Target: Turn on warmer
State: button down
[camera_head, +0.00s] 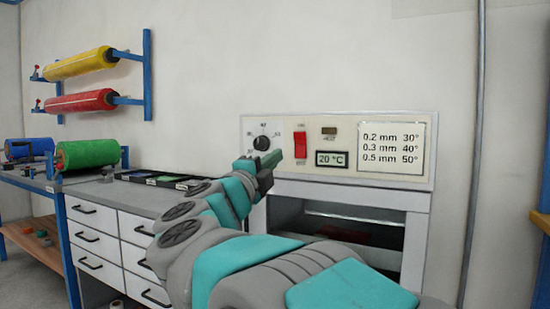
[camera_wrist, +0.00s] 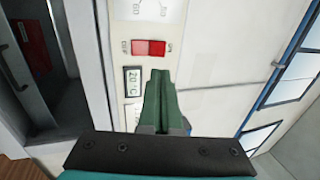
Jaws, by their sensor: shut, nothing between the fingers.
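The warmer is a white cabinet with a control panel (camera_head: 340,182) across its top and an open, dark bay below. The panel carries a red rocker switch (camera_head: 300,145), a black dial (camera_head: 262,143) and a display (camera_head: 331,158) reading 20 °C. The switch also shows in the wrist view (camera_wrist: 149,48), lying sideways between its labels. My gripper (camera_head: 272,158) is shut and empty, in front of the panel between the dial and the switch in the head view. In the wrist view the closed fingertips (camera_wrist: 158,75) point at the panel just below the switch; contact cannot be told.
A printed chart (camera_head: 390,148) of thicknesses and temperatures is at the panel's right. A grey bench (camera_head: 150,198) with white drawers stands at left, with small trays on top. Yellow and red rolls (camera_head: 80,101) hang on the wall. A pipe (camera_head: 476,150) runs up the wall at right.

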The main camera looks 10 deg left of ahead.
aim_at(299, 137)
jog(key=p+x, duration=0.1)
jog(key=x, duration=0.9)
jog(key=shift+w+d, duration=0.1)
jog(key=shift+w, duration=0.3)
jog(key=shift+w+r, duration=0.1)
jog(key=shift+w, duration=0.05)
jog(key=shift+d, duration=0.1)
